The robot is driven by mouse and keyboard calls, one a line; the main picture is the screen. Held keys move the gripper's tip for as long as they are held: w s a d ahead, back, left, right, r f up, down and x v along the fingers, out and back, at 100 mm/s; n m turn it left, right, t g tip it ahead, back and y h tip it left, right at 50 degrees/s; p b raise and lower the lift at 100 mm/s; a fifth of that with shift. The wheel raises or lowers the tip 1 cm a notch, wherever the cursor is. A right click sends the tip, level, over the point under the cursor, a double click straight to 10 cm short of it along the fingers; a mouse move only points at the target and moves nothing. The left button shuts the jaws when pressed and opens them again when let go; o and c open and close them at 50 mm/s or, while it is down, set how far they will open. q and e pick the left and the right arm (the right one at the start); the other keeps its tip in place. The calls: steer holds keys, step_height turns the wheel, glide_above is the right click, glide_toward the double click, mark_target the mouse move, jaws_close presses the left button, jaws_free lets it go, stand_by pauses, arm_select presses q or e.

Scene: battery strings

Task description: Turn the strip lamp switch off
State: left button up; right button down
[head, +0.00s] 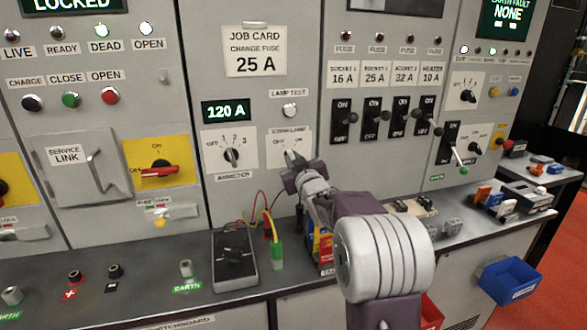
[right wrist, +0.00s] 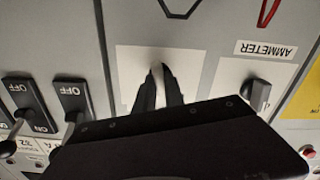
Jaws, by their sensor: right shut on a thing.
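The strip lamp switch sits on a white plate (head: 279,140) in the middle panel, right of the ammeter selector. My right gripper (head: 292,158) is at this plate and covers much of it in the head view. In the right wrist view, its dark fingers (right wrist: 158,88) are closed around the pale switch lever (right wrist: 158,70), whose tip shows between them. The fingers hide the rest of the lever, so I cannot tell its set position. My left gripper is not in view.
The ammeter selector (head: 232,156) is left of the plate and the lamp test button (head: 290,110) above it. Several black breaker switches (head: 371,118) are to the right. Below, a grey box with a knob (head: 234,262) and a green plug (head: 277,255) stand on the bench.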

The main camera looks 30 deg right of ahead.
steer(key=shift+f+n+b, duration=0.1)
steer(key=shift+n+b, duration=0.75)
steer(key=shift+n, duration=0.35)
steer(key=c, duration=1.4)
jaws_free()
steer(key=shift+c, duration=0.2)
steer(key=v, duration=0.9)
steer(key=shift+b, duration=0.3)
steer(key=shift+s, duration=0.1)
